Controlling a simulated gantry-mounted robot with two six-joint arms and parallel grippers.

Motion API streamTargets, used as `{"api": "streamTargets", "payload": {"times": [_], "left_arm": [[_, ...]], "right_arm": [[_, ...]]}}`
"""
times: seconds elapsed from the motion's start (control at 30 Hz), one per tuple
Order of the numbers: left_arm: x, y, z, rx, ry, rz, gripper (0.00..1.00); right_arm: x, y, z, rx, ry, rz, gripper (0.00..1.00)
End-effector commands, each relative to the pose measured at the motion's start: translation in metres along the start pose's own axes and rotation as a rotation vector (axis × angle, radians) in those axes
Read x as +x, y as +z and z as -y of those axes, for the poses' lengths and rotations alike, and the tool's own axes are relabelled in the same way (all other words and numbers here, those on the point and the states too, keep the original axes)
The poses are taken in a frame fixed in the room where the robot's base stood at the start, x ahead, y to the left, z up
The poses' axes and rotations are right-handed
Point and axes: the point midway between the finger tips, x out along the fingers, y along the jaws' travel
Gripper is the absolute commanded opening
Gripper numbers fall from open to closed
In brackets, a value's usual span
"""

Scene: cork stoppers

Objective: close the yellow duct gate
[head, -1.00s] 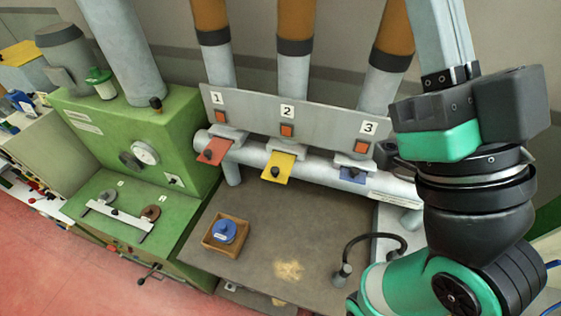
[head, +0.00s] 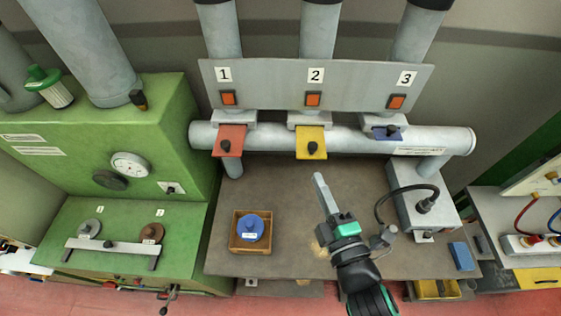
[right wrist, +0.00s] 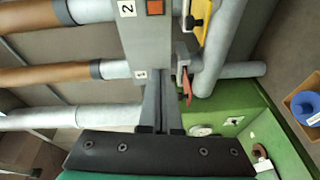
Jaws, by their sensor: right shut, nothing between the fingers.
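The yellow duct gate (head: 311,138) is a flat plate with a black knob, sticking out toward me from the duct under the panel label 2. It also shows at the top of the right wrist view (right wrist: 204,18). My right gripper (head: 318,177) is shut and empty, its fingertips a little below and in front of the yellow gate, apart from it in the head view. The right wrist view shows the shut fingers (right wrist: 161,92) in front of the grey panel. My left gripper is not in view.
The red gate (head: 229,138) sticks out on the left; the blue gate (head: 384,133) on the right shows less of its plate. A wooden tray (head: 236,246) holds a blue disc (head: 251,228). A grey box (head: 405,203) with a black cable stands right of my gripper.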

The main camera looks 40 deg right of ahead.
Motion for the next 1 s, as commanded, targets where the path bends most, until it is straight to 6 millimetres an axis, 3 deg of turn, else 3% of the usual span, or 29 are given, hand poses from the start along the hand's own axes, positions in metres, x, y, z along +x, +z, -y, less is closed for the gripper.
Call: {"api": "streamTargets", "payload": {"times": [0.03,0.13,0.37,0.57,0.87,1.0], "left_arm": [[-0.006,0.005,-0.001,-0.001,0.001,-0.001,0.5],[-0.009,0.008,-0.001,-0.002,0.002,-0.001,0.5],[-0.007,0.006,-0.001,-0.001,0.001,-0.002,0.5],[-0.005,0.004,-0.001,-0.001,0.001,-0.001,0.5],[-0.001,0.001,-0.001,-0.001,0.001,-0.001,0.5],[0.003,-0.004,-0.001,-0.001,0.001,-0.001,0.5]], "right_arm": [[-0.007,0.004,0.026,-0.025,-0.04,-0.005,0.0],[-0.015,0.006,0.045,-0.047,-0.077,-0.014,0.0],[-0.008,0.004,0.043,-0.042,-0.076,-0.016,0.0],[0.024,0.004,0.044,-0.042,-0.075,-0.014,0.0],[0.089,0.003,0.049,-0.041,-0.075,-0.015,0.0],[0.104,0.021,0.049,-0.041,-0.076,-0.014,0.0]]}}
